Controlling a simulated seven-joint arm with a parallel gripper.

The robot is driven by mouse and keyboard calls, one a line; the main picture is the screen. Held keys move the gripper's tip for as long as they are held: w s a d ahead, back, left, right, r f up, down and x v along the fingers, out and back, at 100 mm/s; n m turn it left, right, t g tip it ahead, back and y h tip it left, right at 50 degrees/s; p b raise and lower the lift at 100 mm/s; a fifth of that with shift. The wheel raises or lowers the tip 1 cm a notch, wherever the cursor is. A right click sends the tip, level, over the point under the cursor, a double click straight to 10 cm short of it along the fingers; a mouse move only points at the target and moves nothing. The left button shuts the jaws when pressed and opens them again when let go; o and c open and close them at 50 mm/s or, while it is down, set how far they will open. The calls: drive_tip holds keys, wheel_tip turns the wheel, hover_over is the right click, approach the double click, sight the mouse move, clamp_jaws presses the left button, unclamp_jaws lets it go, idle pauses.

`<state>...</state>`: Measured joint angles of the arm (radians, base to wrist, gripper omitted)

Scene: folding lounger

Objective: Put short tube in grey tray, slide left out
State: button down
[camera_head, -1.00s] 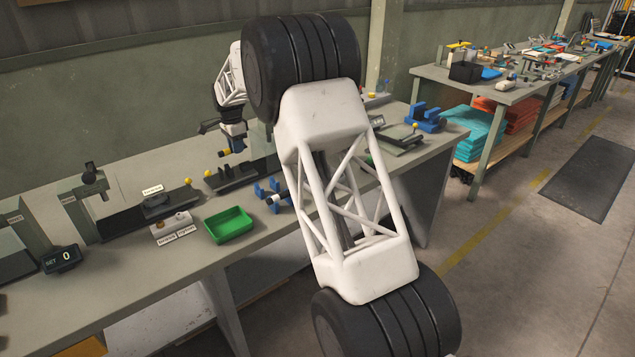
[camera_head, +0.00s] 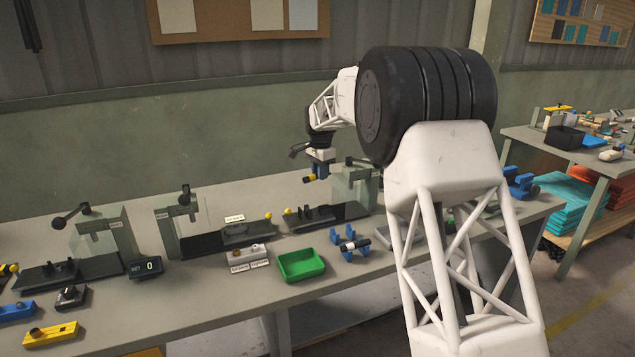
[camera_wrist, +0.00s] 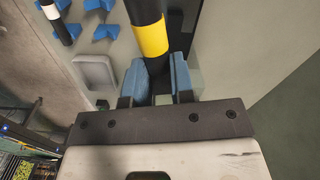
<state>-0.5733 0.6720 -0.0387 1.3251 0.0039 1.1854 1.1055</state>
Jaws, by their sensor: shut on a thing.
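My gripper (camera_head: 319,170) is shut on a black tube with a yellow band (camera_head: 309,179), held above the bench. In the wrist view the blue fingers (camera_wrist: 161,80) close on the tube's black part, just below the yellow band (camera_wrist: 150,38). Another black tube, with a white band (camera_head: 352,245), lies across blue holders (camera_head: 345,254). I cannot tell from one look which tube is shorter. A grey tray-like piece (camera_head: 393,233) is right of the holders, partly hidden by my arm. Dark slides with yellow knobs lie on the bench, one at left (camera_head: 235,232) and one at right (camera_head: 325,216).
A green tray (camera_head: 302,265) stands at the bench's front edge. Clear-guarded presses (camera_head: 100,240) and a counter reading 0 (camera_head: 146,267) stand left. My arm covers the bench's right part. Free air surrounds the held tube.

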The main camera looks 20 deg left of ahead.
drive_tip(key=w+d+r+n, duration=0.2)
drive_tip(key=w+d+r, duration=0.1)
drive_tip(key=d+r, duration=0.6)
drive_tip(key=w+d+r+n, duration=0.35)
drive_tip(key=d+r, duration=0.45)
drive_tip(key=d, duration=0.3)
drive_tip(key=w+d+f+m, duration=0.1)
drive_tip(key=d+f+m, duration=0.2)
drive_tip(key=d+f, duration=0.35)
drive_tip(key=w+d+f+m, duration=0.1)
drive_tip(key=d+f+m, duration=0.25)
drive_tip(key=f, duration=0.65)
drive_tip(key=s+f+m, duration=0.1)
drive_tip(key=s+f, duration=0.4)
drive_tip(key=f, duration=0.5)
drive_tip(key=shift+a+f+m, duration=0.35)
drive_tip(key=shift+a+m, duration=0.05)
drive_tip(key=shift+a, duration=0.05)
drive_tip(key=shift+f, duration=0.2)
drive_tip(key=shift+f, duration=3.3)
drive_tip(key=shift+f, duration=0.6)
